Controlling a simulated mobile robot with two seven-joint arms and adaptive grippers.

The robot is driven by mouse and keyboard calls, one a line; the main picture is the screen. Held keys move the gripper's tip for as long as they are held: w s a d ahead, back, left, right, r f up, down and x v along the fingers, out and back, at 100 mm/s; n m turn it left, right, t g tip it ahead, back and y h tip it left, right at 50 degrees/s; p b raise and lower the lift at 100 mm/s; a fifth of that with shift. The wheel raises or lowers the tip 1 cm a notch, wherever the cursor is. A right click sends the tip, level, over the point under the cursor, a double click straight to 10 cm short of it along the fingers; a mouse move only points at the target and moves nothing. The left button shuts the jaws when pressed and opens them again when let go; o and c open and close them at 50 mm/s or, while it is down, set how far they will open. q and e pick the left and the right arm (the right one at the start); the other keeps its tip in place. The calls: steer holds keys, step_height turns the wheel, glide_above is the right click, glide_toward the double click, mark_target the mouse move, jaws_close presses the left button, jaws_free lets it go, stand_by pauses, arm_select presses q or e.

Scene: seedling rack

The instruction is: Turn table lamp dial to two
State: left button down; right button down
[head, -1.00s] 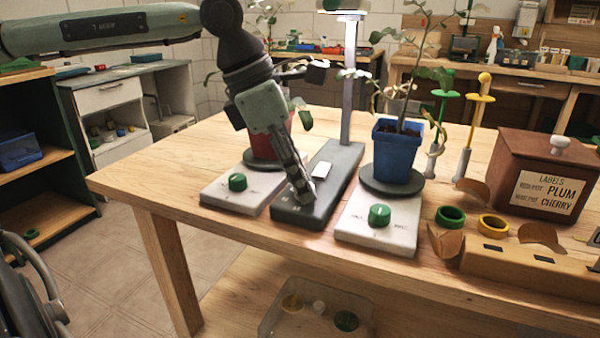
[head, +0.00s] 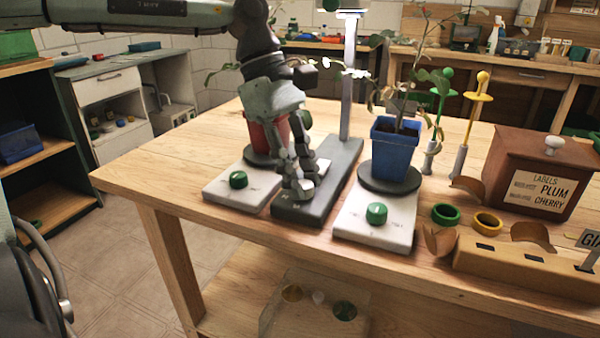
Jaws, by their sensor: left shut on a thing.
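The table lamp has a dark base (head: 340,160), a grey post (head: 346,85) and a lit head (head: 349,14) at the top edge of the head view. My left gripper (head: 298,190) reaches down to the near end of that base. Its fingers are shut on the table lamp dial, which is mostly hidden between the fingertips. I cannot read the dial's setting or its marks. My right gripper is not in view.
White bases with green dials stand on both sides: the left dial (head: 238,180) and the right dial (head: 376,213). A red pot (head: 266,136) and a blue pot (head: 394,150) with plants stand close by. A brown label box (head: 520,170) is at right. The table's left part is clear.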

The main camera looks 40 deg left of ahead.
arm_select(q)
steer(key=shift+m, duration=0.3)
steer(key=c, duration=1.2)
jaws_free()
steer(key=shift+r, duration=0.1)
steer(key=v, duration=1.1)
steer(key=shift+a+r, duration=0.1)
steer(key=shift+r, duration=0.3)
